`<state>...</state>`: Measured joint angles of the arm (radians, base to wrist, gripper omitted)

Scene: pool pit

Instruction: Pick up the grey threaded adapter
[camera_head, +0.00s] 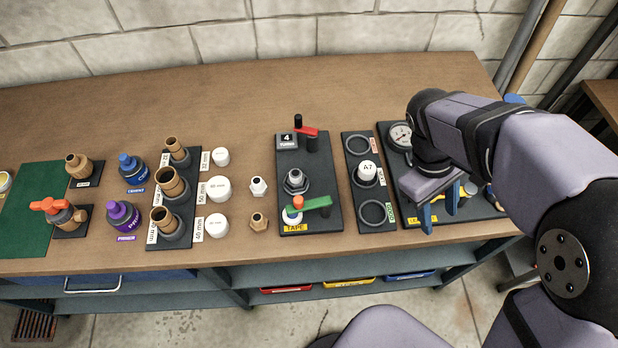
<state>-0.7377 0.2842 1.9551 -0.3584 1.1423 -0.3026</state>
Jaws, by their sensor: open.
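A small pale grey hex fitting with a threaded end (258,187), which looks like the grey threaded adapter, stands on the brown bench left of the black TAPE board. A similar brass-coloured fitting (257,221) stands just in front of it. Another grey hex fitting (296,180) sits in the middle of the TAPE board. My gripper (438,208) has blue fingers, is open, and is over the black board at the right. It is well to the right of all these fittings. The arm partly hides that right board.
The TAPE board (321,164) carries red and green handles. A ring board (352,213) holds a white A7 cap (367,171) and lies between gripper and TAPE board. The back of the bench (240,95) is clear.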

